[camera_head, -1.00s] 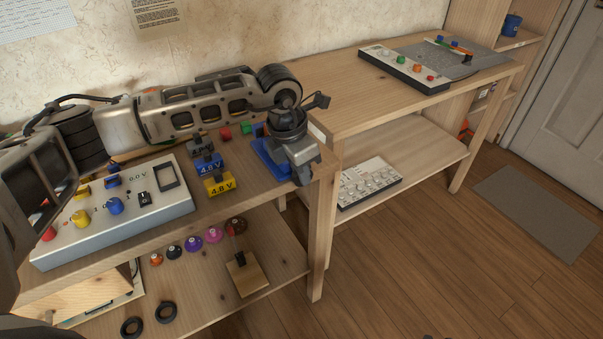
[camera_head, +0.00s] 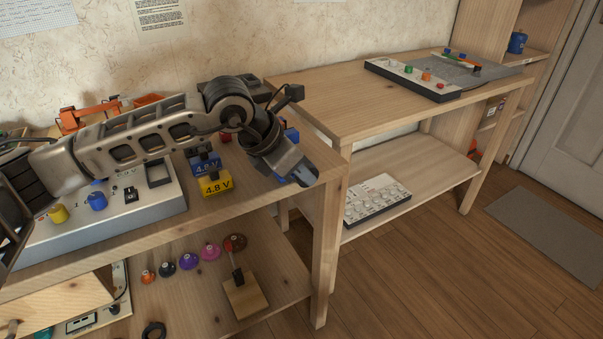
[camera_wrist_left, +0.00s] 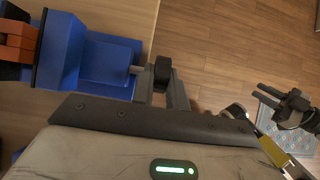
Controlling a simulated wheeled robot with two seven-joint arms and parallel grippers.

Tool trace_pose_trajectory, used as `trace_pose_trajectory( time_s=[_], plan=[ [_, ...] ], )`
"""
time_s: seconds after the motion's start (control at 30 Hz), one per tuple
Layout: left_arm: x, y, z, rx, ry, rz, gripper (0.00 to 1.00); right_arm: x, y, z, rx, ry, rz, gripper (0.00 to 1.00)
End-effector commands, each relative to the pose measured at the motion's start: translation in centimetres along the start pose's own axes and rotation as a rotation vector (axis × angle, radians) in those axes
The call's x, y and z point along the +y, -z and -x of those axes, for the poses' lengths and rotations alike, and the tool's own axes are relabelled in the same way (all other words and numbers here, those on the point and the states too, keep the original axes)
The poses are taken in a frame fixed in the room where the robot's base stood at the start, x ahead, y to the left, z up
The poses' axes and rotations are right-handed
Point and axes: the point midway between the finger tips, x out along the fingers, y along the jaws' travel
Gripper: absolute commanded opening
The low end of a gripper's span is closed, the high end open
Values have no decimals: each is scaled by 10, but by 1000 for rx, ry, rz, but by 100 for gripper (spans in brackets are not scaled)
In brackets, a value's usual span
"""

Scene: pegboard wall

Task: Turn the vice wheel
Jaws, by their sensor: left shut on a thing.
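The blue vice (camera_head: 292,134) is at the right end of the near workbench, mostly hidden by my left arm in the head view. In the left wrist view the vice (camera_wrist_left: 108,62) fills the upper left, with orange-brown jaw pieces. A thin rod runs from its body to the dark vice wheel (camera_wrist_left: 162,70). My left gripper (camera_wrist_left: 162,88) is shut on the wheel, one finger on each side. In the head view the left gripper (camera_head: 304,174) points down at the bench edge.
Blue and yellow 4.8 V blocks (camera_head: 216,183) and a grey control box (camera_head: 125,208) stand left of the vice. Coloured knobs and a wooden block with a lever (camera_head: 244,296) sit on the lower shelf. A second bench (camera_head: 335,92) adjoins at right.

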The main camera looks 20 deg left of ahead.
Motion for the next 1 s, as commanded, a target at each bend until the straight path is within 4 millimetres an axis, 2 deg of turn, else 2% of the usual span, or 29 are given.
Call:
trace_pose_trajectory(
  time_s=[0.2,0.23,0.3,0.67,0.77,1.0],
  plan=[
    [0,0,0,1,0,1,0,0,0,0,1,0,0,24],
    [0,0,0,1,0,1,23,0,1,0,1,0,0,24],
    [0,0,0,1,0,1,36,0,1,0,1,0,0,24],
    [1,0,6,0,-1,1,36,0,2,1,2,-1,0,24],
    [1,-1,19,-1,-2,0,36,0,3,2,4,-2,1,24],
    [1,-1,75,-1,-5,0,36,0,10,8,18,-8,3,24]
  ],
)
